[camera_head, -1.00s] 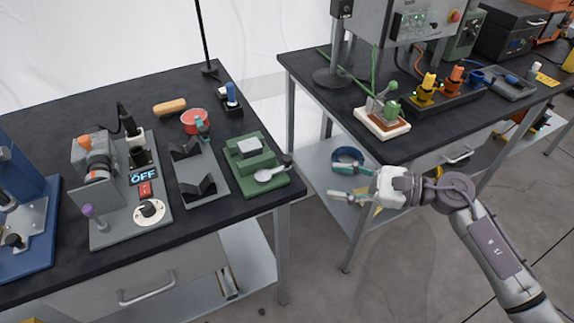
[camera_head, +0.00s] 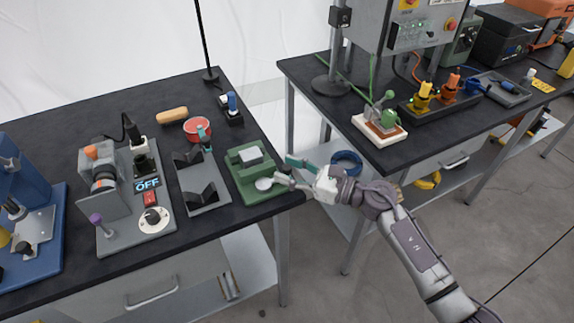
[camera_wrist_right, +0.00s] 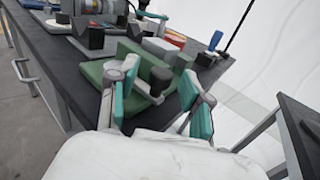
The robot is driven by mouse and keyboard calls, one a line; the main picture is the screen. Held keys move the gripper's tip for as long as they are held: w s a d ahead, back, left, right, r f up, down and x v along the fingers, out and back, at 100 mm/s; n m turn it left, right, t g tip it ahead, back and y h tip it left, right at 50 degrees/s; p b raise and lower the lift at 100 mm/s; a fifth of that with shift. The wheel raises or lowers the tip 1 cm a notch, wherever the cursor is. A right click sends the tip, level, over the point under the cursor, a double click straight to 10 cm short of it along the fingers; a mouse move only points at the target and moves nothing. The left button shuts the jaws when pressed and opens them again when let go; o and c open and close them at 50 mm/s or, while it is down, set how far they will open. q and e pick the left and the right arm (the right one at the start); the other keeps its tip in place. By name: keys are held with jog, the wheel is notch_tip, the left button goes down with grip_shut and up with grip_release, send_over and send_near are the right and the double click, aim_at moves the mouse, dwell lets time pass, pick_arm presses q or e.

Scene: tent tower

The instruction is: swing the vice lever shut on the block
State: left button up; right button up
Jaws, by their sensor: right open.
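The green vice (camera_head: 240,178) stands at the right front corner of the left bench, with a pale grey block (camera_head: 250,155) in it. Its round grey lever hub (camera_head: 264,184) is at the front; the lever's outer end is hidden behind my gripper in the head view. In the right wrist view the dark lever knob (camera_wrist_right: 160,78) stands between the fingers, and the block (camera_wrist_right: 160,48) is beyond it. My right gripper (camera_head: 293,171) is open at the vice's right side; its teal-padded fingers (camera_wrist_right: 155,92) are either side of the knob. I cannot tell whether they touch it. My left gripper is not in view.
A grey fixture with V-blocks (camera_head: 203,190) stands just left of the vice. A red bowl (camera_head: 197,129) and a blue-handled item (camera_head: 232,104) are behind. The right bench (camera_head: 330,110) is across a gap, with a clamp on a white base (camera_head: 379,130).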

jog(key=shift+w+a, duration=0.15)
jog(key=shift+a, duration=0.15)
grip_shut()
dwell(0.3)
